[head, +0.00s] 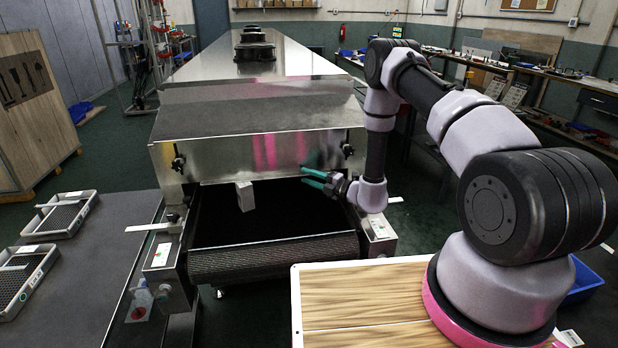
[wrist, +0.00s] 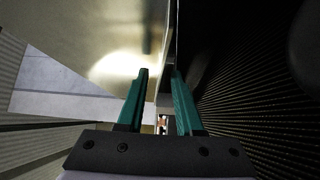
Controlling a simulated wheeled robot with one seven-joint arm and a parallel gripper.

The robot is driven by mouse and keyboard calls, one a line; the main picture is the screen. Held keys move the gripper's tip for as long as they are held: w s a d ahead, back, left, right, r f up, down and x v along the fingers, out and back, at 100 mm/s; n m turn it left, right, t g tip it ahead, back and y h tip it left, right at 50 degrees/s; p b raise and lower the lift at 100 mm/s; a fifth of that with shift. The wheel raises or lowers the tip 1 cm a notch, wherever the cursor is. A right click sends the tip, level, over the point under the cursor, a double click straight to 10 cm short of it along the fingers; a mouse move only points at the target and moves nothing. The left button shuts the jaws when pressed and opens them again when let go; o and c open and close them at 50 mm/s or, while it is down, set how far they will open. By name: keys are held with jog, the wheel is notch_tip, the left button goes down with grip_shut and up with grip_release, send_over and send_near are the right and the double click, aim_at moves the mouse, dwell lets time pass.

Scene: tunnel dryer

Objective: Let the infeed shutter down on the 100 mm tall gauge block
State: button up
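The infeed shutter (head: 225,157) is a shiny steel plate across the dryer mouth, with a dark knob at each side. A pale gauge block (head: 245,196) stands at the dark opening, its top close to the shutter's lower edge; I cannot tell if they touch. My gripper (head: 303,175) is right of the block at the shutter's lower edge, its teal fingers apart and pointing left. In the wrist view my gripper (wrist: 159,72) shows a gap between the fingers. The shutter (wrist: 100,35) fills the upper left there, its edge near the right finger. The block is not clear there.
The ribbed belt (head: 275,257) lies below the opening, between steel side frames. A wooden-topped surface (head: 360,300) is at the front right. A dark table (head: 85,275) with metal trays (head: 60,215) is at the left.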

jog(key=v, duration=1)
jog(key=shift+s+d, duration=0.25)
jog(key=shift+d, duration=0.05)
